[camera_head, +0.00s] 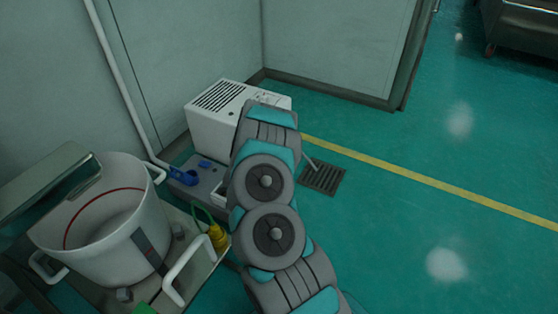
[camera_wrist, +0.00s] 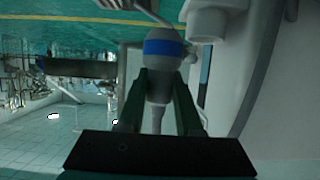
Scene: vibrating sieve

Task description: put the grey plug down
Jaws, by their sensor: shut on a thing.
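In the wrist view, the grey plug (camera_wrist: 163,88) has a blue band around it. My gripper (camera_wrist: 160,80) is shut on it, with one dark finger on each side. In the head view my own arm covers the gripper and the plug, so neither shows there. Pale parts lie just beyond and to the right of the plug in the wrist view; I cannot tell whether the plug touches them.
In the head view, a white vented box (camera_head: 213,122) stands by the wall. Blue fittings (camera_head: 183,176) lie near it. A white pot (camera_head: 115,225) and a yellow object (camera_head: 218,236) are at lower left. A floor grate (camera_head: 323,179) is right of my arm. The right floor is mostly clear.

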